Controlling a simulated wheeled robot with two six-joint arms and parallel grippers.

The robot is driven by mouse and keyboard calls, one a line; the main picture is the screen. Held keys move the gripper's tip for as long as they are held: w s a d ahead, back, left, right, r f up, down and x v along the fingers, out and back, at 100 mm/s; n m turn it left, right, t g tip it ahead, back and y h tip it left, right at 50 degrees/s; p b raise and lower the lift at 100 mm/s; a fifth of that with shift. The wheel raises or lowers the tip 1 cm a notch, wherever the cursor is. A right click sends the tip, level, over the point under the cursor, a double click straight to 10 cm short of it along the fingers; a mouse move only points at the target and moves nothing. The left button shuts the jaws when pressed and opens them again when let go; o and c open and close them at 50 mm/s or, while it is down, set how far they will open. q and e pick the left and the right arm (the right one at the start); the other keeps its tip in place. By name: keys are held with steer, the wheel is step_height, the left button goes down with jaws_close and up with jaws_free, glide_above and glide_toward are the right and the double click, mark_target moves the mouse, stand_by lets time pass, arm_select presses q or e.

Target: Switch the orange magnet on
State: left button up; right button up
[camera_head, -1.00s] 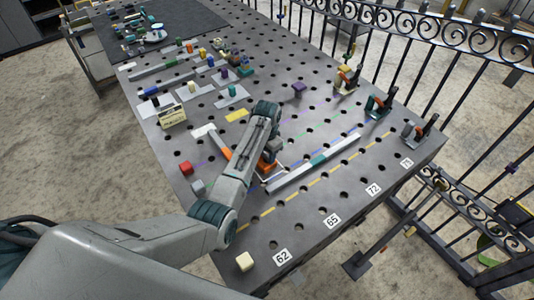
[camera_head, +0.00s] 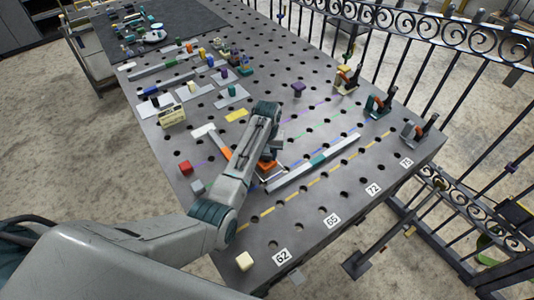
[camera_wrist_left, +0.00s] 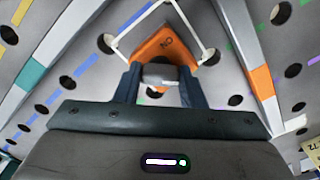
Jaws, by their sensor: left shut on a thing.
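The orange magnet (camera_wrist_left: 168,48) lies on the steel table in the left wrist view, partly inside a white outline (camera_wrist_left: 203,28). Its top bears upside-down lettering that looks like "ON". In the head view, only a bit of the orange magnet (camera_head: 267,168) shows beneath my left wrist. My left gripper (camera_wrist_left: 160,88) is at the magnet, its two dark fingers closed on a grey knob (camera_wrist_left: 158,74) on the magnet's near side. In the head view, the left gripper (camera_head: 267,158) is mostly hidden by its own arm. My right gripper is not in view.
A bar with a teal middle (camera_head: 317,160) lies right of the gripper, and a bar with an orange middle (camera_head: 223,145) left of it. Clamps (camera_head: 380,103) line the far right edge.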

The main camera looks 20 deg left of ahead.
arm_select(q)
steer(key=n, duration=0.5)
steer(key=shift+r, duration=0.1)
steer(key=shift+n, duration=1.9)
steer(key=shift+w, duration=0.1)
steer(key=o, duration=1)
steer(key=shift+a, duration=0.1)
